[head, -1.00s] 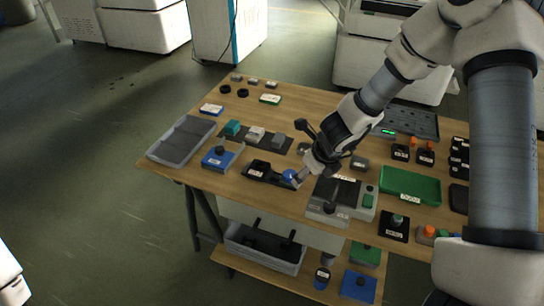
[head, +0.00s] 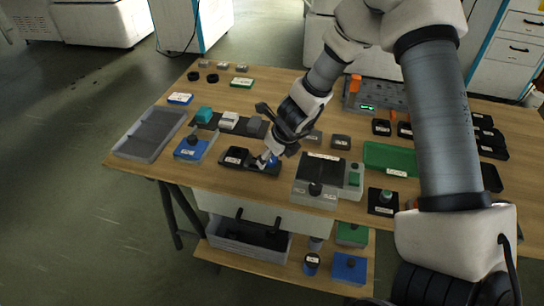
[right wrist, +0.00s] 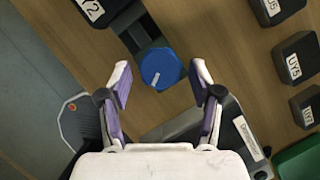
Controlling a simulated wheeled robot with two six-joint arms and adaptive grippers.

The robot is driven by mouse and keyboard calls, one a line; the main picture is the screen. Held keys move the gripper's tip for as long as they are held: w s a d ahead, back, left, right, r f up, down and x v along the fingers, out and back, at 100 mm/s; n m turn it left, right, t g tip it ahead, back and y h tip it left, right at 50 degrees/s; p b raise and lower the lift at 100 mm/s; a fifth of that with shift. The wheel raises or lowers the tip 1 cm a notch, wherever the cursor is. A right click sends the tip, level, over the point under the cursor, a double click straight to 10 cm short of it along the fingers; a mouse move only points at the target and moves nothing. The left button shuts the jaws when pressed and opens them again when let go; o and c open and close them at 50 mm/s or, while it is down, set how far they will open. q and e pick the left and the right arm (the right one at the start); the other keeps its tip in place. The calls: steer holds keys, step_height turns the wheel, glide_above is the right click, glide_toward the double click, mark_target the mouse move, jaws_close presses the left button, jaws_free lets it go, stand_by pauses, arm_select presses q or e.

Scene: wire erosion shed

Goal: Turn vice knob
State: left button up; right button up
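A black vice (head: 236,157) with a white label lies near the front edge of the wooden table. Its round blue knob (head: 273,160) is at its right end, partly covered by my right gripper (head: 268,157). In the right wrist view the knob (right wrist: 160,66) has a short white line on its face. My right gripper (right wrist: 159,74) is open, its fingertips on either side of the knob in the picture with a gap at each side. I cannot tell how far the tips are above it. My left gripper is not in view.
A grey machine block (head: 319,190) stands right of the knob, with a green tray (head: 389,157) beyond. A blue box (head: 193,149) and grey tray (head: 128,147) are to the left. Bare wood (head: 275,88) lies behind. A lower shelf (head: 320,277) holds boxes.

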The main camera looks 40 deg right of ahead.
steer(key=c, duration=0.7)
steer(key=shift+c, duration=0.2)
